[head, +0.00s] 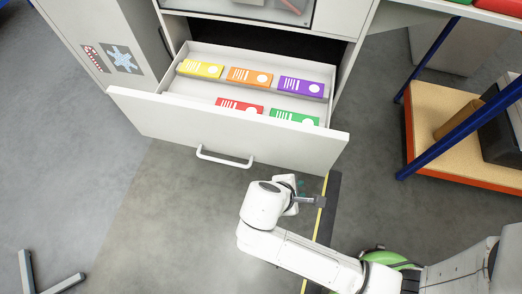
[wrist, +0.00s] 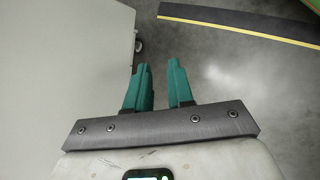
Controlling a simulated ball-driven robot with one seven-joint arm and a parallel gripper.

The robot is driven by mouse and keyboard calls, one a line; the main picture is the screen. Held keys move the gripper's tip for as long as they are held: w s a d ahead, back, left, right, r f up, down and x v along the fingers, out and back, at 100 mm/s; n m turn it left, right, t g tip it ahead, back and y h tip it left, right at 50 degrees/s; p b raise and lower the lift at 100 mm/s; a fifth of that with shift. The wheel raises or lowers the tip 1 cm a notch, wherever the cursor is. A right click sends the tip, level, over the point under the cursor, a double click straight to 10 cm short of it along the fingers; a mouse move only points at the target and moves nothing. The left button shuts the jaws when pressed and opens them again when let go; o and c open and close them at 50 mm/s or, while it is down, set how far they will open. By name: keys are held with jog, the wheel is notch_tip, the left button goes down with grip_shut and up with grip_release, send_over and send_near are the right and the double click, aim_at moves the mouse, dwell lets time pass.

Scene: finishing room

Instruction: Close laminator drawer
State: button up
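The white laminator drawer (head: 225,128) is pulled well out of the cabinet in the head view. Its pale bar handle (head: 224,160) is on the drawer front. Several coloured packs lie inside: yellow, orange, purple, red and green. My gripper (head: 302,185) is in front of and below the drawer front, right of the handle, and looks apart from both. In the wrist view, the two teal fingers of my gripper (wrist: 160,65) stand apart with nothing between them. A pale grey panel fills the left of that view; I cannot tell if it is the drawer front.
The cabinet (head: 95,40) has candy-cane and snowflake stickers on its side. At right, a blue-legged table with a wooden lower shelf (head: 455,150) holds several items. A dark strip with a yellow line (head: 323,210) crosses the floor.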

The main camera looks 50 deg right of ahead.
jog(key=w+a+r+n+t+h, duration=0.1)
jog(key=a+n+h, duration=0.1)
jog(key=n, duration=0.1)
jog(key=w+a+r+n+t+h, duration=0.1)
jog(key=a+n+h, duration=0.1)
jog(key=n, duration=0.1)
jog(key=w+a+r+n+t+h+p, duration=0.1)
jog(key=a+r+n+t+h, duration=0.1)
jog(key=shift+w+a+r+n, duration=0.1)
jog(key=shift+w+a+n, duration=0.2)
jog(key=shift+w+n, duration=0.1)
grip_shut()
jog(key=n+t+h, duration=0.2)
jog(key=n+t, duration=0.4)
send_near(265, 144)
jog(key=x, duration=0.7)
jog(key=shift+p, duration=0.3)
